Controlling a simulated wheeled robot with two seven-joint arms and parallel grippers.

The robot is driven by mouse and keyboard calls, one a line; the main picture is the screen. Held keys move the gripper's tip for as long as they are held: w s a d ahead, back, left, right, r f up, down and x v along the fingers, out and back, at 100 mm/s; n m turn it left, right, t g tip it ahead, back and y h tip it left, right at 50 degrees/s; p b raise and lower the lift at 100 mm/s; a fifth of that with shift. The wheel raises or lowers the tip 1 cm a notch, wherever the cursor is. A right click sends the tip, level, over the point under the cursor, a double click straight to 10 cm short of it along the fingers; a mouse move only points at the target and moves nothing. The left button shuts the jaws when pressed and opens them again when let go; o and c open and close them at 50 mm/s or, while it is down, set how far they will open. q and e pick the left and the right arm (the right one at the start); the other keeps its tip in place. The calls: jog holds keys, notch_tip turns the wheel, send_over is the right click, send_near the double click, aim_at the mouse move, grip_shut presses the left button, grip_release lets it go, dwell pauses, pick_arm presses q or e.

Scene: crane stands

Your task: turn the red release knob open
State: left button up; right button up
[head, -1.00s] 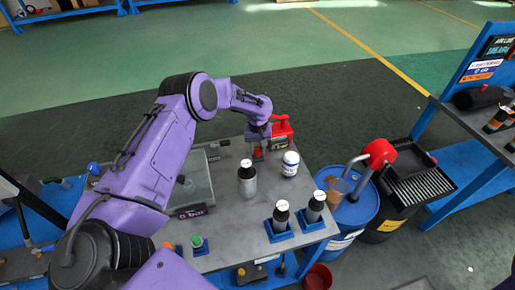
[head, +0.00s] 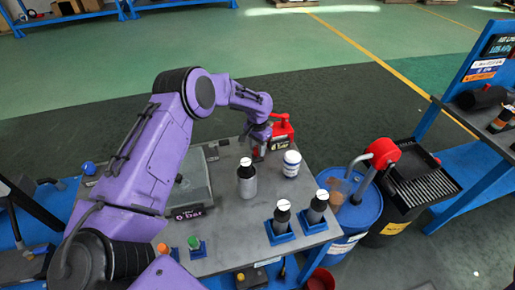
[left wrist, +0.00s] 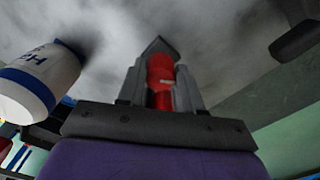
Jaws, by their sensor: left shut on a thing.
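My left gripper (head: 257,141) reaches over the table to its far side, beside a red device (head: 282,128). In the left wrist view my left gripper (left wrist: 160,82) has its fingers on both sides of the red knob (left wrist: 160,75) and is shut on it. A small pale mark shows on the knob's face. In the head view the knob is hidden behind my gripper and wrist. My right gripper is not in view.
A white jar (head: 291,163) stands just right of the gripper; a grey bottle (head: 246,180) stands nearer. Two bottles sit in blue holders (head: 279,233) at the front right. A blue drum (head: 355,215) stands off the table's right side.

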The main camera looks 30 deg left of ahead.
aim_at(257, 147)
pick_arm(q)
jog(key=shift+w+r+m, duration=0.1)
jog(key=shift+m, duration=0.4)
jog(key=o, duration=1)
jog(key=shift+o, duration=0.2)
notch_tip(257, 147, up, 10)
jog(key=b, duration=0.2)
jog(key=shift+r, duration=0.25)
